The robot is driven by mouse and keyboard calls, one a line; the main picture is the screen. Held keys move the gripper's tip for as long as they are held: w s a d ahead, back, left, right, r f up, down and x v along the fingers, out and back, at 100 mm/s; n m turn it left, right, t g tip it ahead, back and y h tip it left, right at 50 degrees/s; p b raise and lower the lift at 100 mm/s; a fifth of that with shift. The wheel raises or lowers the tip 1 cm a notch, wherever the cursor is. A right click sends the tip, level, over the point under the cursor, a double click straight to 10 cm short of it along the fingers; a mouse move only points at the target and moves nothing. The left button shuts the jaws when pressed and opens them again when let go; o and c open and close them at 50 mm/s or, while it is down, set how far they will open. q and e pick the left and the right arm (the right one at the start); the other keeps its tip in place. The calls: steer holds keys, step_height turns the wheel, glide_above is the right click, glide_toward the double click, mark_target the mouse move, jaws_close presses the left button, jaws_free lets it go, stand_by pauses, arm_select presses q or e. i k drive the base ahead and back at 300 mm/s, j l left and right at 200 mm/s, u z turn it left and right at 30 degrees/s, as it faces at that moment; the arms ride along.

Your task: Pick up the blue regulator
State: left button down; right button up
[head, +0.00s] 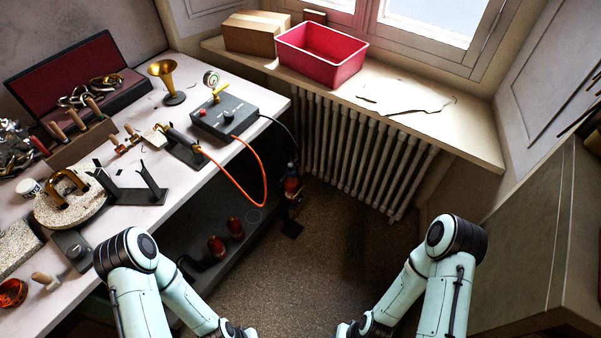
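I cannot make out a clearly blue regulator in the head view. A dark grey control box (225,117) with a red knob stands at the back right of the workbench. A round white-faced gauge (211,79) and a brass fitting (220,91) sit at its back edge. An orange hose runs from a torch-like tool beside the box and hangs over the bench edge. Both my arms reach down past the bottom edge of the view, so both grippers are out of sight, well away from the box.
The workbench (200,186) holds a brass horn bell (171,82), a red-lined case and a black stand (132,187). Red bottles stand on a low shelf. A pink bin (320,54) and cardboard box (256,34) sit on the windowsill above a radiator (362,150). The floor between is open.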

mark_target(291, 171)
steer(key=i+u, duration=0.35)
steer(key=i+l+u, duration=0.35)
steer(key=i+l, duration=0.15)
steer(key=l, duration=0.2)
steer(key=i+l+u, duration=0.2)
steer(key=l, duration=0.15)
